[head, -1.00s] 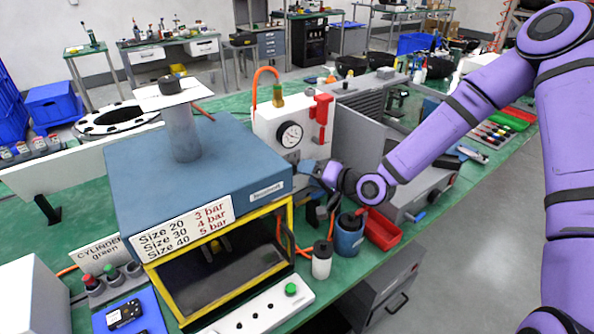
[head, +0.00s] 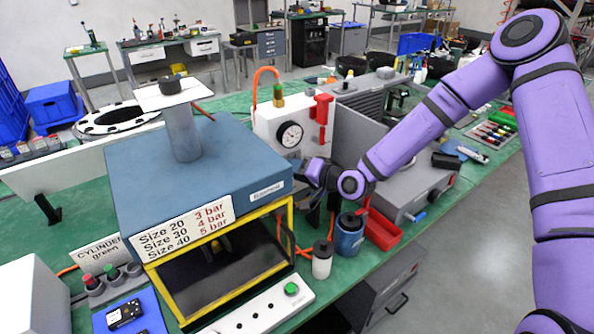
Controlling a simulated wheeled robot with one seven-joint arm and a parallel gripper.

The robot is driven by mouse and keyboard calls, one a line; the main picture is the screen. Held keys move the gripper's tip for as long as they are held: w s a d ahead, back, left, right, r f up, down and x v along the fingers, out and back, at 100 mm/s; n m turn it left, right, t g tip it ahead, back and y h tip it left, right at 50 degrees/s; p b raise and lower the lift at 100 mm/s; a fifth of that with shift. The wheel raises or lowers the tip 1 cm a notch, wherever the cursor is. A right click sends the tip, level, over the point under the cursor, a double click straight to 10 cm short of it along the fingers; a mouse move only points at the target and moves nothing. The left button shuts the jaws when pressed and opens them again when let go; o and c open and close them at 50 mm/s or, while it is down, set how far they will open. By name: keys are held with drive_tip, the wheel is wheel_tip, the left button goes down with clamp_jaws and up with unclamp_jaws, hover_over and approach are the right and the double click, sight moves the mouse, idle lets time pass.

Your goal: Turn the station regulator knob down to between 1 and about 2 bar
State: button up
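The station regulator is a white block (head: 264,122) with a round pressure gauge (head: 290,134) on its front face, a red lever (head: 323,110) at its right and an orange hose on top. The gauge needle is too small to read. The regulator knob cannot be made out; the area below the gauge is partly covered by my gripper. My gripper (head: 308,178) is just below the gauge, at the right front corner of the blue press box. Its fingers are dark and small here, so I cannot tell whether they are open, shut or touching anything.
The blue press box (head: 133,158) with a yellow-framed opening stands left of my gripper. A white-bodied bottle (head: 321,262), a blue cup (head: 349,238) and a red tray (head: 381,230) stand below my arm. A grey panel (head: 357,138) rises behind it. Floor at right is clear.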

drive_tip(key=shift+n+h, duration=0.3)
drive_tip(key=shift+n, duration=0.3)
drive_tip(key=o, duration=0.9)
drive_tip(key=v, duration=1.1)
